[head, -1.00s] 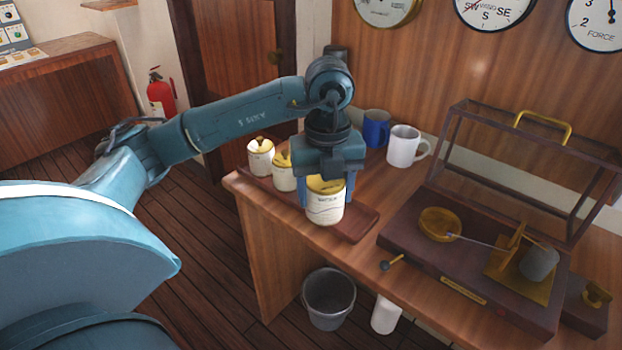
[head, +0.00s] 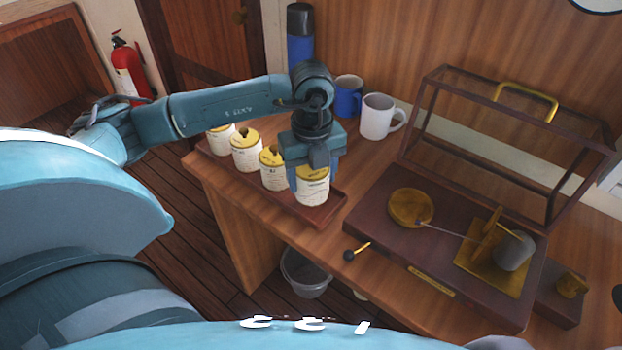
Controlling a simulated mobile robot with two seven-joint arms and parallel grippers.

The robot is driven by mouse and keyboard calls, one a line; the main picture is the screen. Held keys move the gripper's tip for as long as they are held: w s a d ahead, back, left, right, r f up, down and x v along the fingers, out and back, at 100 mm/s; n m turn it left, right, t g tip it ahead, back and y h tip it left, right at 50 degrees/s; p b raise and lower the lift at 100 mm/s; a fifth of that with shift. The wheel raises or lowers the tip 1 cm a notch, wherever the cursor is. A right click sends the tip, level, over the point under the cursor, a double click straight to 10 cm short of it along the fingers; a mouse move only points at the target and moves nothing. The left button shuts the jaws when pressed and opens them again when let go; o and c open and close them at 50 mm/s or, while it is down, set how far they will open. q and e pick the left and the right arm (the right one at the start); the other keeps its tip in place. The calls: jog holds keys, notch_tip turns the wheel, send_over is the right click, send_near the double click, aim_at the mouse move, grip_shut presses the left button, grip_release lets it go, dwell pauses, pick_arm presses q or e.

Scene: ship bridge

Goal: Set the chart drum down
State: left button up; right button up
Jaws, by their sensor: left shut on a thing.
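The chart drum (head: 312,190) is a white cylinder with a yellow top. My left gripper (head: 312,172) comes from above and is shut on it, hiding much of its top. The drum is upright over the right end of the dark red tray (head: 325,214). Its bottom is at or very near the tray; I cannot tell whether it touches. Similar drums stand in a row on the tray to its left: one (head: 273,172) just beside it, another (head: 246,155), and one (head: 221,140) partly behind my arm. My right gripper is not in view.
A barograph base (head: 375,215) with a grey cylinder (head: 514,252) and an open glazed cover (head: 430,100) fills the desk's right. A white mug (head: 378,118), a blue mug (head: 347,98) and a flask (head: 300,45) stand behind. A small knobbed tool (head: 350,255) lies in front.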

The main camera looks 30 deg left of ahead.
pick_arm(q)
notch_tip(320, 180, down, 2)
jog(key=shift+f, duration=0.1)
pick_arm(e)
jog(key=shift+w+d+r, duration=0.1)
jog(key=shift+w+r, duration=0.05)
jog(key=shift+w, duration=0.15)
pick_arm(q)
jog(key=shift+f, duration=0.25)
jog(key=o, duration=1.1)
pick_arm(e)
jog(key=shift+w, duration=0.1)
pick_arm(q)
jog(key=shift+r, duration=0.1)
